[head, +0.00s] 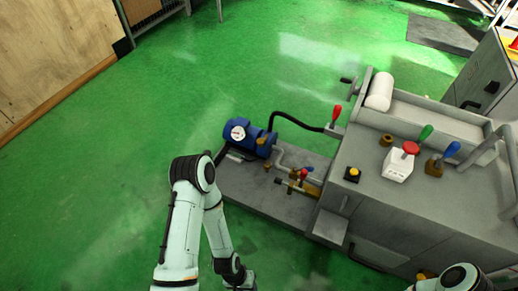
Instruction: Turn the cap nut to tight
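I cannot tell for certain which part is the cap nut. A small brass fitting (386,140) sits on top of the grey grinder (395,215). More small brass fittings (296,181) sit among the pipes beside the blue pump motor (248,136). My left arm rises from the bottom edge, bends, and comes back down left of the pump plate. Its gripper is beyond the bottom edge. Only a link of my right arm shows at the bottom right, in front of the grinder, and its gripper is out of view. Neither arm visibly touches a brass fitting.
A white box with a red button (398,164), levers with green (425,133) and blue (451,150) knobs and a yellow button (352,174) stand on the grinder. A red-handled lever (336,116) is at its left edge. Green floor (150,130) lies clear to the left.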

